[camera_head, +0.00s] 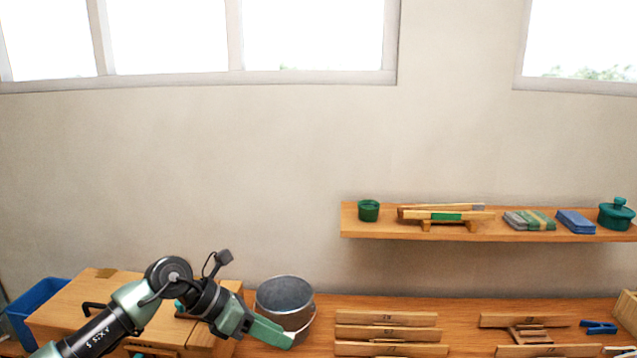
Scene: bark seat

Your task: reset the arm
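My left gripper (270,332) comes in from the lower left on a black and green arm. Its green fingers point right and slightly down, in front of a grey metal bucket (285,292). From this side the fingers overlap, and I cannot see a gap between them or anything held. Whether the fingers touch the bucket is not clear. My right gripper is not in view.
A wooden box (75,297) and a blue bin (38,300) stand at the left. Labelled wooden boards (386,318) lie on the workbench (460,306). A wall shelf (380,228) holds a green cup (369,210), blue blocks (575,221) and a green pot (616,214).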

